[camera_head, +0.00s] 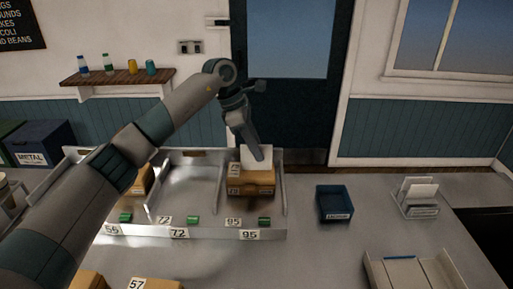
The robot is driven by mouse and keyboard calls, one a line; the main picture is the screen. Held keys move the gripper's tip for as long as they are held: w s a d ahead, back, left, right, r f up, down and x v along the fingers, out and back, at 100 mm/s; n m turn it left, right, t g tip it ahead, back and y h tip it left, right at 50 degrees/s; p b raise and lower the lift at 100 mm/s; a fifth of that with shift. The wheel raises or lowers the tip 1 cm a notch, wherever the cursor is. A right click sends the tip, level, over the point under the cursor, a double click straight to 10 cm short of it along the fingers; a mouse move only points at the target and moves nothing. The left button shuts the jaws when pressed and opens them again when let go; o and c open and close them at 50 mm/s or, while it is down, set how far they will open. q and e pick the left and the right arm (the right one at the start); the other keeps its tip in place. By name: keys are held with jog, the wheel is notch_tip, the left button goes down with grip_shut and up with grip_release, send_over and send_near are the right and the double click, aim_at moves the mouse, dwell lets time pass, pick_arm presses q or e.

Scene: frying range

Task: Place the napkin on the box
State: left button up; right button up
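A white napkin (265,151) stands roughly upright at the top of a brown cardboard box (250,188) with a white label. The box sits in the right compartment of a metal tray. My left gripper (258,156) reaches down from above, its fingers close together against the napkin, and looks shut on it. The napkin's lower edge is at the box top; whether it touches cannot be told. The gripper hides part of the napkin. My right gripper is out of view.
The metal tray (186,233) has numbered labels and small green pieces along its front. A dark blue bin (335,219) and a white holder with upright white sheets (416,211) stand to the right. More brown boxes are at the front left. The counter's front middle is clear.

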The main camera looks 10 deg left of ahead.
pick_arm(q)
jog(key=shift+r, duration=0.2)
jog(key=shift+a+r, duration=0.15)
jog(key=b+v, duration=0.3)
jog(key=v, duration=0.7)
jog(key=shift+r+b, duration=0.15)
jog(key=shift+b, duration=0.15)
jog(key=shift+s+a+r, duration=0.1)
jog(key=shift+a+r, duration=0.15)
jog(key=shift+r, duration=0.35)
dwell(0.4)
